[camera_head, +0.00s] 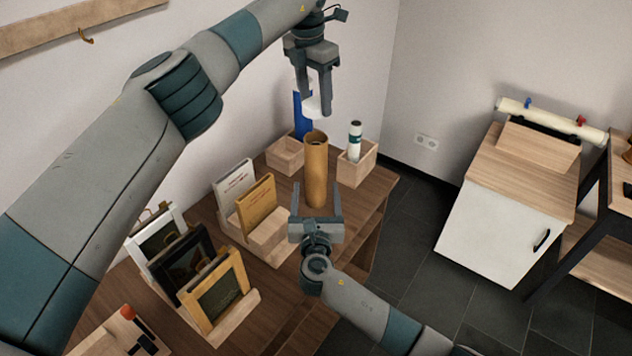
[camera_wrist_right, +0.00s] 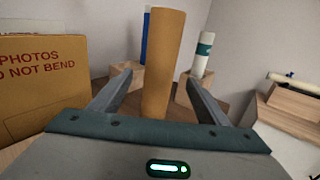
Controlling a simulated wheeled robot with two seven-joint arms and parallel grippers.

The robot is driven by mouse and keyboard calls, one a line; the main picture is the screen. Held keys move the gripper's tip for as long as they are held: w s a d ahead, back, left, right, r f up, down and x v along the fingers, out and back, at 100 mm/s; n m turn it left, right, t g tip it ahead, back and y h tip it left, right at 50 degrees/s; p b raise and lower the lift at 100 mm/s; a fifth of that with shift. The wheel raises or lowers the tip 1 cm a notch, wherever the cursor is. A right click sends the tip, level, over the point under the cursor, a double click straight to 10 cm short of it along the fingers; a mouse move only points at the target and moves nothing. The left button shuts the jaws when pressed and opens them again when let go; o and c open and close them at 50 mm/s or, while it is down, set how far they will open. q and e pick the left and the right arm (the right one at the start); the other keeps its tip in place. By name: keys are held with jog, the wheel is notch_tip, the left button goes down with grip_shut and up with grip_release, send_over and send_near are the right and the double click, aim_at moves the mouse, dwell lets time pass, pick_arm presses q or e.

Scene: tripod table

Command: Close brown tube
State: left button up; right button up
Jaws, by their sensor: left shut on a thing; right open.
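The brown tube (camera_head: 316,172) stands upright on the wooden table, and its top end is uncovered by anything I can see. It also shows in the right wrist view (camera_wrist_right: 163,65), between the fingers. My left gripper (camera_head: 317,108) is above and slightly behind the tube's top, pointing down, shut on a white cap (camera_head: 315,106). The cap is apart from the tube in the picture. My right gripper (camera_head: 316,190) is open low in front of the tube, with one finger on each side of it in view; I cannot tell whether they touch it.
A blue tube (camera_head: 302,112) stands in a wooden box (camera_head: 285,155) behind. A white tube (camera_head: 355,142) stands in another box (camera_head: 357,168) to the right. A rack with a "PHOTOS" envelope (camera_head: 256,207) and framed pictures (camera_head: 218,292) are left. A white cabinet (camera_head: 495,235) stands right.

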aim_at(316, 166)
jog(key=w, duration=1)
jog(key=shift+w, duration=0.15)
jog(key=c, duration=1.6)
pick_arm(q)
jog(key=shift+f, duration=2.4)
jog(key=shift+f, duration=0.9)
jog(key=shift+f, duration=0.65)
jog(key=o, duration=1.1)
